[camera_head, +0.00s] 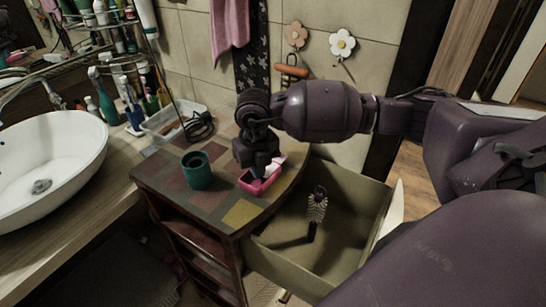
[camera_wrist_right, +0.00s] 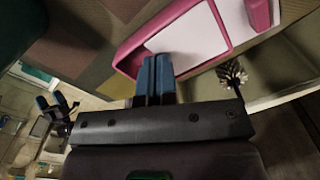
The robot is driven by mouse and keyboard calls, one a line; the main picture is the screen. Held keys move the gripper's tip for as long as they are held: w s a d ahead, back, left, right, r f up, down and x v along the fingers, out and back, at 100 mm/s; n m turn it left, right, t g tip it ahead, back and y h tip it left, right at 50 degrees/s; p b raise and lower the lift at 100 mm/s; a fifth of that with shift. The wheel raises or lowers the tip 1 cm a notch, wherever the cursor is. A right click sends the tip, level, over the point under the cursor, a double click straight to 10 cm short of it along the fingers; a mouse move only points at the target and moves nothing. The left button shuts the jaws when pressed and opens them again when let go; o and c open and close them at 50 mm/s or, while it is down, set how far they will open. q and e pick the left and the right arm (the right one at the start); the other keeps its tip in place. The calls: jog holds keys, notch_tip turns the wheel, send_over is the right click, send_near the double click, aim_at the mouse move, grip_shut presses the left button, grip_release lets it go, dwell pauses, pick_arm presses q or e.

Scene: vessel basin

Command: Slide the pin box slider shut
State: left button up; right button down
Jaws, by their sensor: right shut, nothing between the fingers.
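The pin box (camera_head: 247,183) is a small pink box with a white slider, on the patterned top of the cabinet near its right edge. In the right wrist view, the pink rim (camera_wrist_right: 127,55) frames the white slider (camera_wrist_right: 200,35), with a pink block at the upper right. My right gripper (camera_head: 259,172) points down over the box and hides part of it. In the right wrist view, its blue fingers (camera_wrist_right: 155,78) are together and empty, with the tips at the white slider's near edge. I cannot tell whether they touch it.
A green cup (camera_head: 197,171) stands left of the box on the cabinet top. An open drawer (camera_head: 345,250) juts out below right, with a brush (camera_head: 317,207) inside. A clear tray (camera_head: 172,122) with a coiled cable and a white basin (camera_head: 45,160) are further left.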

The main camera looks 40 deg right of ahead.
jog(key=shift+s+a, duration=0.15)
jog(key=shift+a, duration=0.2)
dwell(0.3)
jog(key=shift+s+a, duration=0.1)
jog(key=shift+a, duration=0.15)
jog(key=shift+s+a, duration=0.15)
jog(key=shift+a, duration=0.4)
dwell(0.5)
jog(key=shift+r+p, duration=0.95)
jog(key=shift+r, duration=0.4)
jog(key=shift+r+p, duration=1.2)
jog(key=shift+r, duration=1)
